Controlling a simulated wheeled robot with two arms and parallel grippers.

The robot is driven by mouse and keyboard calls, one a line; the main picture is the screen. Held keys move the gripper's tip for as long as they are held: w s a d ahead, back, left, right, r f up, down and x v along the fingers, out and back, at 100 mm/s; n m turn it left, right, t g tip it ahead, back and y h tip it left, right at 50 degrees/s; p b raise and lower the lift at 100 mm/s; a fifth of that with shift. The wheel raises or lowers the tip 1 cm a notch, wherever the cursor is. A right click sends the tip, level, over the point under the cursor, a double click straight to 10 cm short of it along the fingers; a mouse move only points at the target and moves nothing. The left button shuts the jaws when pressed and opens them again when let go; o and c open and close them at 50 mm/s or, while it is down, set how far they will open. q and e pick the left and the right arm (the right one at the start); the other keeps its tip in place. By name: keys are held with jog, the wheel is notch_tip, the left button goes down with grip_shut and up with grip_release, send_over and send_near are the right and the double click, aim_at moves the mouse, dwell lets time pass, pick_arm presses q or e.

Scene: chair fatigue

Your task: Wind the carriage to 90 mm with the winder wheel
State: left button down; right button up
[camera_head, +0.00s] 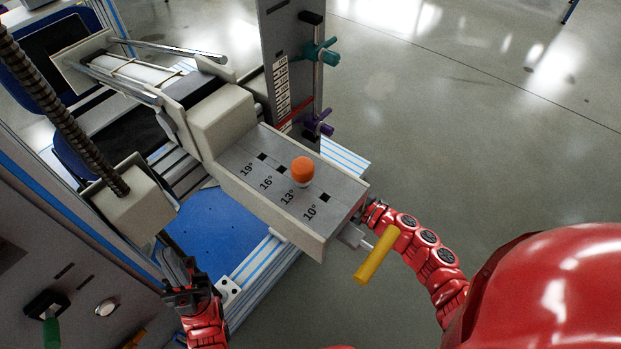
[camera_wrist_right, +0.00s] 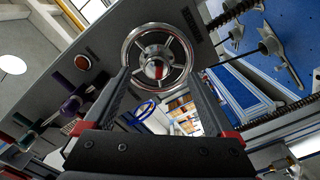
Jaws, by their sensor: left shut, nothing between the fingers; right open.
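The winder wheel (camera_wrist_right: 157,56), a chrome ring with spokes and a central hub, is on a grey panel in the right wrist view. My right gripper (camera_wrist_right: 161,78) is open, its two dark fingers spread towards the wheel's lower left and right sides; I cannot tell whether they touch it. In the head view the right hand is hidden behind the grey box. The scale strip (camera_head: 282,88) is on an upright grey post, with a red pointer (camera_head: 296,115) near its lower end; its figures are too small to read. My left gripper (camera_head: 188,284) is shut and empty, over the machine's base.
An orange knob (camera_head: 303,168) stands on the plate marked 19° to 10°. A yellow-handled crank (camera_head: 377,255) sticks out beside my right arm. Teal (camera_head: 322,52) and purple (camera_head: 318,124) knobs project from the post. Open floor (camera_head: 480,130) lies to the right.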

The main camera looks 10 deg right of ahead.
jog(key=n+b, duration=0.5)
jog(key=n, duration=0.1)
jog(key=shift+w+d, duration=0.1)
